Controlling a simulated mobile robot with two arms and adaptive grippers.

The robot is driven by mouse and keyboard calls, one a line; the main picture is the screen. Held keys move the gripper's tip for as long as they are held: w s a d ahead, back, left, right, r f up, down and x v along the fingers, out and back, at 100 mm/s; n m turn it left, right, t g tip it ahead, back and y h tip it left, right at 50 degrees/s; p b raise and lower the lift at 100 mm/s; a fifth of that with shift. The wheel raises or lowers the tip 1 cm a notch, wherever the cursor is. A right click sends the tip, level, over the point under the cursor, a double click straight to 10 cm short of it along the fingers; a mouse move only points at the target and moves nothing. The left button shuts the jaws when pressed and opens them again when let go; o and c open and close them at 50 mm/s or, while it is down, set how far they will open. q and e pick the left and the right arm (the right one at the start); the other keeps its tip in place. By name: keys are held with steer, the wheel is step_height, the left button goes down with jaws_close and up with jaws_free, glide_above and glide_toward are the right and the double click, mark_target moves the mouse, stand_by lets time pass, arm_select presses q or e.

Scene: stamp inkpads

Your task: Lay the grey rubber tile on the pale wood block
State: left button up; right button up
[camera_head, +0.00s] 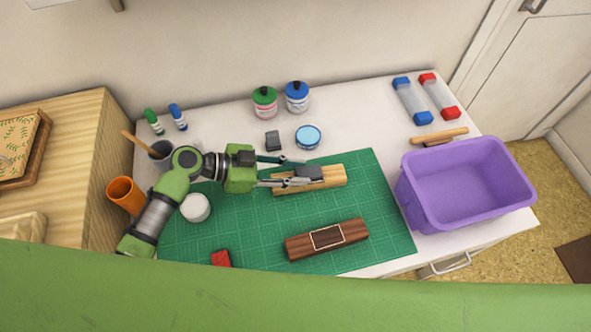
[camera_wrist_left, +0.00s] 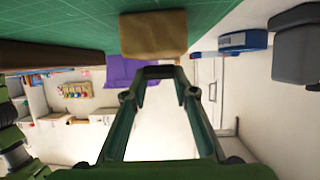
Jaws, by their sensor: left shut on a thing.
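The pale wood block (camera_head: 283,189) lies on the green mat; its end also shows in the left wrist view (camera_wrist_left: 153,36). My left gripper (camera_head: 297,175) reaches in from the left over the block and is shut on the grey rubber tile (camera_head: 311,172). The tile is dark and sits at the fingertips, over the middle to right part of the block. In the left wrist view my fingertips (camera_wrist_left: 160,73) have a thin dark edge between them. I cannot tell whether the tile touches the block. My right gripper is not in view.
A dark wood block (camera_head: 296,246) with a framed inlay lies nearer on the mat (camera_head: 385,215). A dark grey block (camera_head: 272,141) and a blue-lidded tin (camera_head: 308,136) stand behind the pale block. A purple bin (camera_head: 415,205) is at right, a white round thing (camera_head: 195,208) at left.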

arm_select(q)
steer(key=shift+f, duration=0.3)
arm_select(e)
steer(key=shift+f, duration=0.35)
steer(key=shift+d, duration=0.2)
arm_select(q)
steer(key=o, duration=1)
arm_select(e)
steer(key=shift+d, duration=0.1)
arm_select(q)
steer(key=shift+r, duration=0.1)
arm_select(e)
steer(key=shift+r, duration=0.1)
